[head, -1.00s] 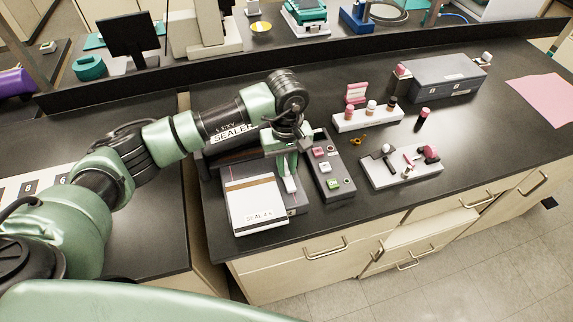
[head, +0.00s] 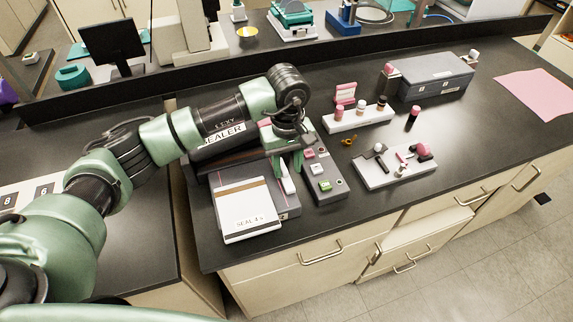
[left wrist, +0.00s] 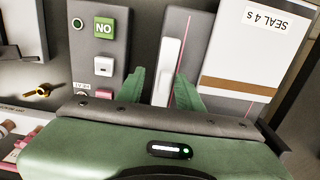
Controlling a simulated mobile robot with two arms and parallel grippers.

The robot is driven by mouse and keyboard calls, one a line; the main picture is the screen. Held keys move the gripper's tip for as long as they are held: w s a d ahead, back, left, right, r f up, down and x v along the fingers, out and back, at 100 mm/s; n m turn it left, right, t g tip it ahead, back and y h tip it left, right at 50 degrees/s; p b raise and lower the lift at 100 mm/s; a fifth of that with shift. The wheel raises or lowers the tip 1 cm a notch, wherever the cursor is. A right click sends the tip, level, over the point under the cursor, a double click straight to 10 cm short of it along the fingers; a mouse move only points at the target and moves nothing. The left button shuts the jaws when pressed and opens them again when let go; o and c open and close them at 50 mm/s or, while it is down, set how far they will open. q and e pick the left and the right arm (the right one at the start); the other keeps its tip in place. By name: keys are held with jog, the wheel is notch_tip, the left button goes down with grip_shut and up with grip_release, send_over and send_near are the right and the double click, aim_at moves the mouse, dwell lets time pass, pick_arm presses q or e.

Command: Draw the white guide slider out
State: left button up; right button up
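The white guide slider (head: 288,186) is a narrow white bar on the grey sealer's deck, between the white pouch marked SEAL 4 s (head: 248,208) and the grey button panel (head: 323,178). It also shows in the left wrist view (left wrist: 168,62), lying along a pink line. My left gripper (head: 288,165) is over the slider's far part. In the left wrist view its green fingers (left wrist: 160,85) are apart, one on each side of the slider. Whether they touch it, I cannot tell. The slider's far end is hidden by the gripper. My right gripper is in neither view.
A white rack with bottles (head: 357,117), a white tray with small parts (head: 396,165) and a grey box (head: 436,77) stand to the right. A small brass-coloured piece (head: 349,140) lies near the panel. The bench's front edge runs just before the pouch.

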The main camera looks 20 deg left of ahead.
pick_arm(q)
jog(key=shift+a, duration=0.1)
jog(key=shift+r, duration=0.25)
notch_tip(320, 180, up, 6)
jog(key=b, duration=0.2)
jog(key=shift+r+b, duration=0.15)
jog(key=shift+b, duration=0.2)
jog(key=shift+r, duration=0.55)
